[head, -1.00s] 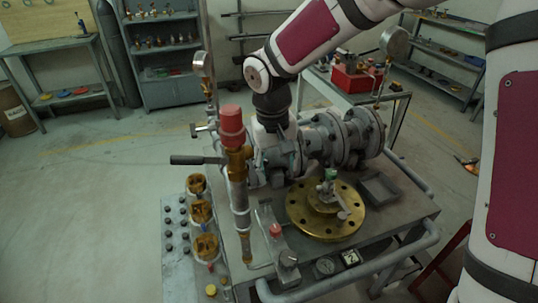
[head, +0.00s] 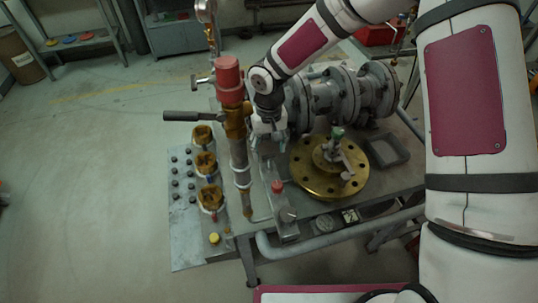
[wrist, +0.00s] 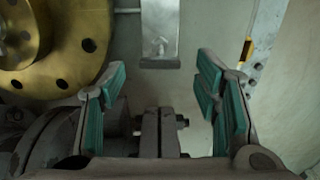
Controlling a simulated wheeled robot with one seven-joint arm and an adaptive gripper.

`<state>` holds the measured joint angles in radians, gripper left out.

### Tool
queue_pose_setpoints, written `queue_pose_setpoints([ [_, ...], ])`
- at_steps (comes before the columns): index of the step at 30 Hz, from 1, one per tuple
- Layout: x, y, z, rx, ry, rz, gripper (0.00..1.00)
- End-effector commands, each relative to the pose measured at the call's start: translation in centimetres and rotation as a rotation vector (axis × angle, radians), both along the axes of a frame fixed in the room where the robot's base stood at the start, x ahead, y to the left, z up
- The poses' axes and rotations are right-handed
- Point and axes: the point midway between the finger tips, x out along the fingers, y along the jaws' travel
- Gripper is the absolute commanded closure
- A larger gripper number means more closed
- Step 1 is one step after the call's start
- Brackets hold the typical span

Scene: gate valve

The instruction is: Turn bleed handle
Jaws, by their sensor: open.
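Two handles show in the head view, and I cannot tell which is the bleed handle. A small valve (head: 337,134) with a green part and a grey lever (head: 347,173) stands on the brass flange (head: 300,178). A black lever handle (head: 182,115) sticks out left of the red-capped brass valve (head: 229,80). My gripper (head: 268,140) points down between this valve and the flange. In the wrist view my gripper (wrist: 161,105) is open, its teal pads wide apart. A grey metal fitting (wrist: 159,132) shows low between them. Contact cannot be told.
The grey flanged pipe body (head: 345,95) lies behind the flange. A grey tray (head: 388,151) sits right of it. A block with a red knob (head: 278,187) stands at the front. A side plate (head: 190,245) holds brass fittings.

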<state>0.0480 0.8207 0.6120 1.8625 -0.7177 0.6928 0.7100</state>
Motion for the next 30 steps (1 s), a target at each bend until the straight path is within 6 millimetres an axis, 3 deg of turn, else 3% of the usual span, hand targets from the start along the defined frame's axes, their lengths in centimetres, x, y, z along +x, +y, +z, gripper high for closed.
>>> queue_pose_setpoints([
  [7, 0.0, 0.0, -3.1, 0.001, 0.0, 0.0, 0.43],
  [19, 0.0, 0.0, -3.9, 0.0, -0.001, 0.0, 0.43],
  [26, 0.0, 0.0, -3.8, 0.0, -0.001, 0.0, 0.92],
  [30, 0.0, 0.0, -3.8, 0.0, -0.001, 0.001, 0.92],
])
